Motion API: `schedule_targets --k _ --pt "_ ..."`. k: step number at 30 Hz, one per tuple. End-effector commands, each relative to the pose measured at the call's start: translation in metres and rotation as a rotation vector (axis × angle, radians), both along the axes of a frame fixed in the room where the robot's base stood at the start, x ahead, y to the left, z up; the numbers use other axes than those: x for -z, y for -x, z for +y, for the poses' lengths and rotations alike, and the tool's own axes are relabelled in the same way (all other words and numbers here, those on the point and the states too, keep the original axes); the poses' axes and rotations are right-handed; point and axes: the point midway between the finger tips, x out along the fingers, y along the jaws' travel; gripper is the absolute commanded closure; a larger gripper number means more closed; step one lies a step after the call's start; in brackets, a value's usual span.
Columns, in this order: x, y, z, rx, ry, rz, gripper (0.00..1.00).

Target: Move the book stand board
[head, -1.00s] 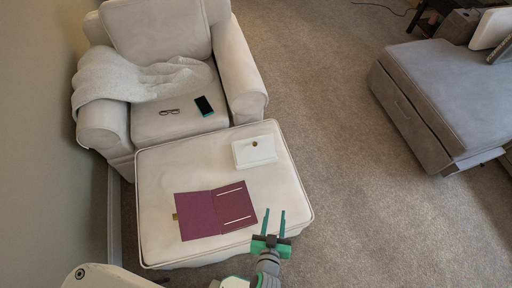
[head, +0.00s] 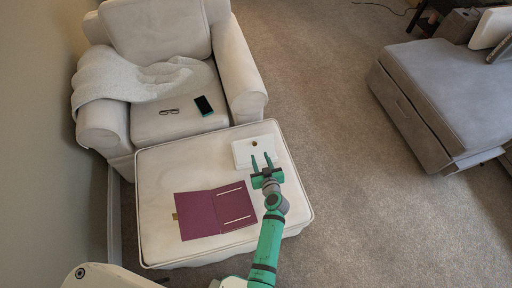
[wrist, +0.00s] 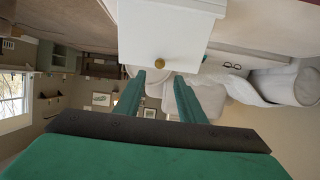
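A maroon folded-open board (head: 205,211) with white strips on its right half lies flat on the cream ottoman; it may be the book stand board, but I cannot be sure. A white box (head: 243,150) with a gold knob sits behind it on the ottoman. My gripper (head: 262,158) is open and empty, its green fingers pointing at the white box. In the wrist view the box (wrist: 165,25) fills the upper middle, with its knob in front of the gap between my fingers (wrist: 158,85). I cannot tell whether the fingers touch the box.
The ottoman (head: 160,165) stands against a cream armchair (head: 165,35) with a grey throw, glasses (head: 169,112) and a phone (head: 204,105) on it. A grey ottoman (head: 440,95) is at the right. The carpet between is clear.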

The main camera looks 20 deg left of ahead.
Motion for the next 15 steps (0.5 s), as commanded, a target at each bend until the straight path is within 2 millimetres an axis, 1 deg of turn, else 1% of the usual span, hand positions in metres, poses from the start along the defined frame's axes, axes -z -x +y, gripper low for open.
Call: schedule_targets --k 1,6,10,15 --pt "0.002 -0.008 0.005 -0.001 -0.001 -0.001 0.64" --pt "0.014 -0.033 0.02 0.0 -0.001 -0.001 0.64" --pt "0.022 -0.049 0.03 0.001 0.0 -0.001 0.64" --pt "0.03 -0.063 0.039 0.0 0.0 0.0 0.64"
